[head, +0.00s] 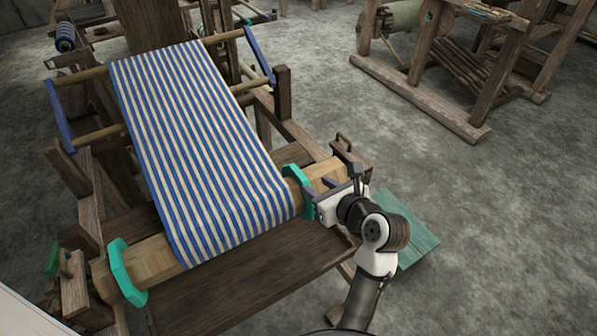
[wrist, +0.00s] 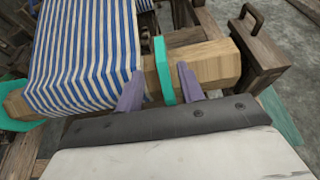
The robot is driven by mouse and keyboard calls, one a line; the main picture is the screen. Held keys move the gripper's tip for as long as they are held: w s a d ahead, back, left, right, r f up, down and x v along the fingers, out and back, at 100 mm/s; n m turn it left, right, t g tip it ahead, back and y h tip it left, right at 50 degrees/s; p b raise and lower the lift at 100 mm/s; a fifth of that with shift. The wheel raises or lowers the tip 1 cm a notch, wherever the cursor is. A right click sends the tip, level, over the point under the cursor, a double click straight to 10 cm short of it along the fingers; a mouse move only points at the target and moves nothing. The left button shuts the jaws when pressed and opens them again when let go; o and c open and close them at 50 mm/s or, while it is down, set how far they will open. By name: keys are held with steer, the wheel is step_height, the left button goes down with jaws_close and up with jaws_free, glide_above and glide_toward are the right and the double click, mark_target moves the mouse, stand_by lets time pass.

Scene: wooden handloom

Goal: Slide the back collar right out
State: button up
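Two teal collars sit around the wooden cloth beam (head: 150,262). The right-hand collar (head: 297,190) stands at the right edge of the striped cloth; the left-hand collar (head: 124,272) stands at the beam's other end. My gripper (head: 318,187) is at the right-hand collar. In the wrist view, its purple fingers (wrist: 160,70) stand apart, one on each side of this collar (wrist: 164,72). A gap shows between the left finger and the collar; the right finger is close to it, and contact is unclear. Bare beam (wrist: 213,66) shows to the right. I cannot tell which collar is called the back one.
Blue-and-white striped cloth (head: 195,140) is stretched over the loom. A wooden post with a handle (wrist: 255,50) stands beyond the beam's right end. A teal board (head: 408,228) lies right of my arm. Another wooden frame (head: 440,105) stands behind; grey floor between is clear.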

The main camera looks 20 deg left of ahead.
mark_target(301, 175)
steer(key=p+x, duration=0.1)
steer(key=x, duration=0.9)
steer(key=shift+w+a, duration=0.1)
jaws_close()
